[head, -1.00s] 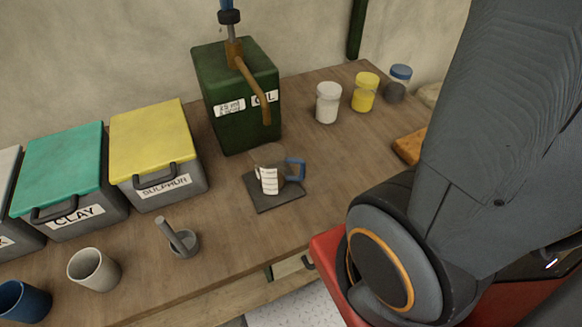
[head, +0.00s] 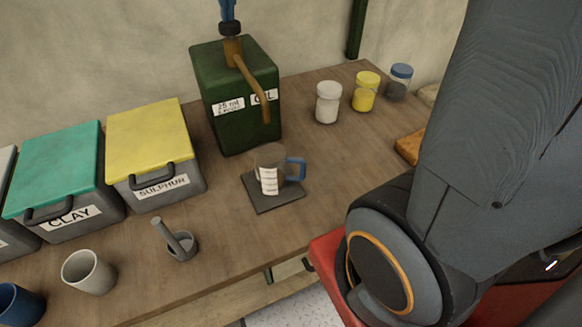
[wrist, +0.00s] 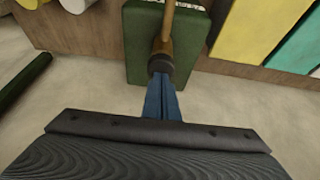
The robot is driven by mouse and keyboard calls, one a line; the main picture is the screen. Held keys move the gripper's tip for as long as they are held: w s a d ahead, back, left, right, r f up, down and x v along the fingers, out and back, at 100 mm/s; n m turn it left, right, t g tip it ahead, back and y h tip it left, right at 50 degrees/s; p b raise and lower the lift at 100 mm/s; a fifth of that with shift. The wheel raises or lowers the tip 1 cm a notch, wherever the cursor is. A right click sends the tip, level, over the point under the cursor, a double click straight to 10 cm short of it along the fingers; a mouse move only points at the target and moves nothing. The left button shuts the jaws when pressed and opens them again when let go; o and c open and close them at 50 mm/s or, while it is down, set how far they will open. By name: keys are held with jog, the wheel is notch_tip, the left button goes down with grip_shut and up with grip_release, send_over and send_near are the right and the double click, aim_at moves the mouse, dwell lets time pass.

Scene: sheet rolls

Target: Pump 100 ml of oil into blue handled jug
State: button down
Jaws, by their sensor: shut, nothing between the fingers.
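The green oil can (head: 235,115) stands on the bench, with labels reading "OIL" and "25 ml". Its brown spout (head: 255,88) curves down at the front right. Its black pump head (head: 229,29) sits low, close above the brown collar; it also shows in the wrist view (wrist: 161,64). My gripper (wrist: 161,80) is shut, its blue fingers pointing down onto the pump head and seeming to touch it. The fingers also show at the top of the head view (head: 227,8). The blue-handled jug (head: 269,180) stands upright below the spout on a dark square plate (head: 280,204). Its oil level is unclear.
Yellow-lidded sulphur (head: 157,165) and green-lidded clay (head: 60,190) bins stand left. A pestle and mortar (head: 181,245), grey cup (head: 88,271) and blue cup (head: 18,304) are in front. White (head: 327,103), yellow (head: 366,92) and blue-lidded (head: 399,82) jars stand right.

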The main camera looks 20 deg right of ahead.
jog(key=shift+r+p, duration=1.95)
jog(key=shift+r, duration=0.25)
jog(key=shift+f, duration=0.25)
jog(key=shift+f+b, duration=1.05)
jog(key=shift+f, duration=0.95)
jog(key=shift+r, duration=0.1)
jog(key=shift+r+p, duration=1.9)
jog(key=shift+r, duration=0.25)
jog(key=shift+f, duration=0.25)
